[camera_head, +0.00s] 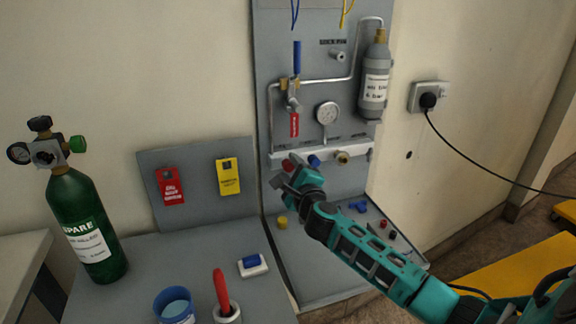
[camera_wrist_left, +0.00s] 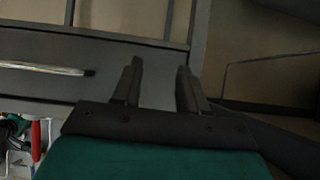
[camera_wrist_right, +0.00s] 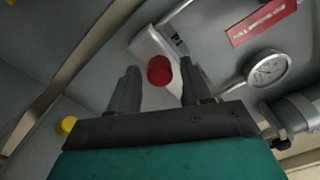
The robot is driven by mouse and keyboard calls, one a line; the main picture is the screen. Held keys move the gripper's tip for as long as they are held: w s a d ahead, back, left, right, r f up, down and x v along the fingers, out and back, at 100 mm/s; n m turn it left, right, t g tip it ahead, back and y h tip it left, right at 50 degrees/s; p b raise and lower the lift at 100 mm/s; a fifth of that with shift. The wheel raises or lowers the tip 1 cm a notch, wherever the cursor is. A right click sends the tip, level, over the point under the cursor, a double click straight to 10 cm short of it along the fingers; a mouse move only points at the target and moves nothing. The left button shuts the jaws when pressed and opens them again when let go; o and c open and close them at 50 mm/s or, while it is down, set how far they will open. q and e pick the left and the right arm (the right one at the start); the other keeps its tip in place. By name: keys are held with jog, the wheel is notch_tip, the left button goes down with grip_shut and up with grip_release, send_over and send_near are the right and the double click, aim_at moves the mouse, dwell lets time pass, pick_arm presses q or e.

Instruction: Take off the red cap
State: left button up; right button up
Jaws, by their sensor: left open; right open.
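The red cap (camera_wrist_right: 160,70) sits at the end of the white manifold bar, between and just beyond the open fingers of my right gripper (camera_wrist_right: 157,88) in the right wrist view. The fingers look apart from it. In the head view the red cap (camera_head: 288,165) shows at the left of the bar, partly hidden by my right gripper (camera_head: 283,178). My left gripper (camera_wrist_left: 157,85) is open and empty in the left wrist view, in front of a grey surface with a metal handle. It is not seen in the head view.
The manifold bar (camera_head: 325,158) also carries a blue cap (camera_head: 314,161) and a brass fitting (camera_head: 343,157). A gauge (camera_head: 328,113) and red tag (camera_head: 294,125) are above. A yellow cap (camera_head: 282,222) lies below. A green cylinder (camera_head: 85,225) stands at left.

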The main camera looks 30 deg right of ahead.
dwell(0.5)
jog(key=shift+p, duration=0.35)
jog(key=shift+p, duration=0.35)
jog(key=shift+c, duration=0.4)
jog(key=c, duration=0.8)
jog(key=shift+r+n+p, duration=0.25)
jog(key=shift+n+p, duration=0.85)
jog(key=shift+p, duration=0.15)
jog(key=shift+f+n, duration=0.1)
jog(key=shift+n, duration=0.3)
jog(key=shift+f, duration=0.2)
